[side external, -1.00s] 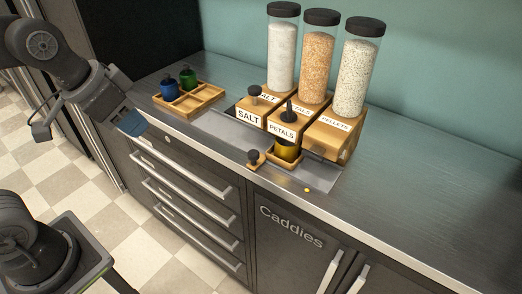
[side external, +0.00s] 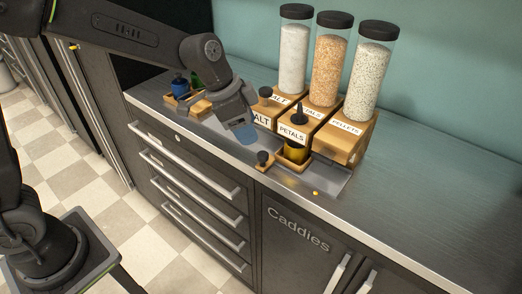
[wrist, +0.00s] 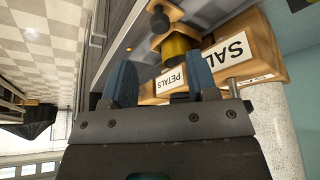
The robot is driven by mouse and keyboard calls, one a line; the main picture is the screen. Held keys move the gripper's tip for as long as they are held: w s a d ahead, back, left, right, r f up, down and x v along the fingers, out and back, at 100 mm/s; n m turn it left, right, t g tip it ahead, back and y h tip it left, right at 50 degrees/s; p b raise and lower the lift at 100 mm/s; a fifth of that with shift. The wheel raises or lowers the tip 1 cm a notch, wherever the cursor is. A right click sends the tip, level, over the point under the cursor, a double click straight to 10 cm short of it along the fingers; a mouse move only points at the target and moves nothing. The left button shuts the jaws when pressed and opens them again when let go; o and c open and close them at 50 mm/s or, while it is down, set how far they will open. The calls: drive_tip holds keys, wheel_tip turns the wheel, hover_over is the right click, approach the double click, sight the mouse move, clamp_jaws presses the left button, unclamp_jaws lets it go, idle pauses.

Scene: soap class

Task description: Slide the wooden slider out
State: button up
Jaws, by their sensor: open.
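The wooden slider (side external: 282,165) sticks out at the front of the PETALS dispenser (side external: 293,131), with a black knob (side external: 263,157) at its front end and a yellow cup (side external: 297,151) standing on it. My gripper (side external: 245,134) is open and empty, tilted down to the left of the knob, in front of the SALT dispenser. In the wrist view its blue fingers (wrist: 162,62) are apart. The knob (wrist: 158,17), yellow cup (wrist: 177,47) and upside-down PETALS label (wrist: 170,81) appear beyond them, and the fingers do not enclose the knob.
SALT (side external: 264,112) and PELLETS (side external: 341,143) dispensers flank the middle one, all with tall filled tubes. A metal tray (side external: 333,178) lies beneath. A wooden caddy (side external: 178,98) with blue and green cups stands left, partly hidden by my arm. The counter at right (side external: 430,165) is clear.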

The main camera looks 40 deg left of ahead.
sight(262, 154)
drive_tip(key=x, duration=0.8)
drive_tip(key=shift+f, duration=0.15)
clamp_jaws()
